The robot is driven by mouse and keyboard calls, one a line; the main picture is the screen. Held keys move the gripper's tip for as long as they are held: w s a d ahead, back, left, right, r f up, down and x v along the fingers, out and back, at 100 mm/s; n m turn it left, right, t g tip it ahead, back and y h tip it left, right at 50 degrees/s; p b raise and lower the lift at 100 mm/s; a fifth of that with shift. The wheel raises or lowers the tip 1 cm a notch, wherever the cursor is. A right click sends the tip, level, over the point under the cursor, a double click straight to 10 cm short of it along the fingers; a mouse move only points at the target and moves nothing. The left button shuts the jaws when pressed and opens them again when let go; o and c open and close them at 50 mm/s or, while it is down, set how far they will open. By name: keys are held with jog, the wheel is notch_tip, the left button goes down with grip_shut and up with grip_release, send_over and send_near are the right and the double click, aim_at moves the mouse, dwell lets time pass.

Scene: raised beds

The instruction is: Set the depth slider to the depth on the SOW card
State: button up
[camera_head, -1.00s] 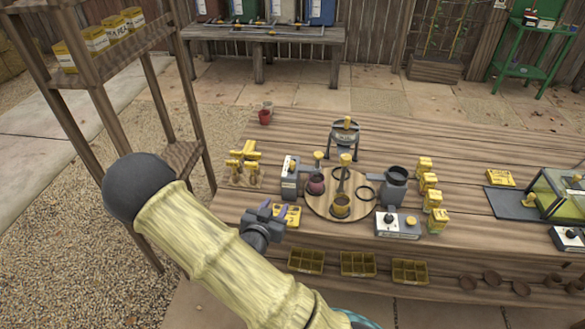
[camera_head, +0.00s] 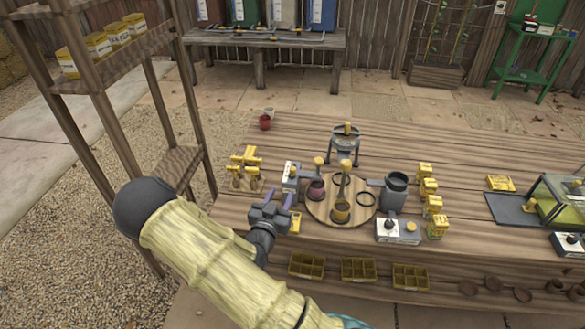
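My gripper (camera_head: 279,197) is over the near left part of the wooden bench. Its two purple-tipped fingers stand apart with nothing seen between them. A second grey unit with a white front panel (camera_head: 388,229) stands to the right. I cannot tell which part is the depth slider.
A round wooden board (camera_head: 322,211) holds cups and rings. A yellow-knobbed rack (camera_head: 246,170) stands at left, a grey tripod hopper (camera_head: 344,144) at the back. Several yellow packets (camera_head: 433,206) line the right. A wooden shelf (camera_head: 100,85) rises left of my arm.

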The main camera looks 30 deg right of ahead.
aim_at(292, 172)
jog(key=p+x, duration=0.2)
jog(key=x, duration=1)
jog(key=shift+w+d, duration=0.2)
jog(key=shift+c, duration=0.2)
grip_shut()
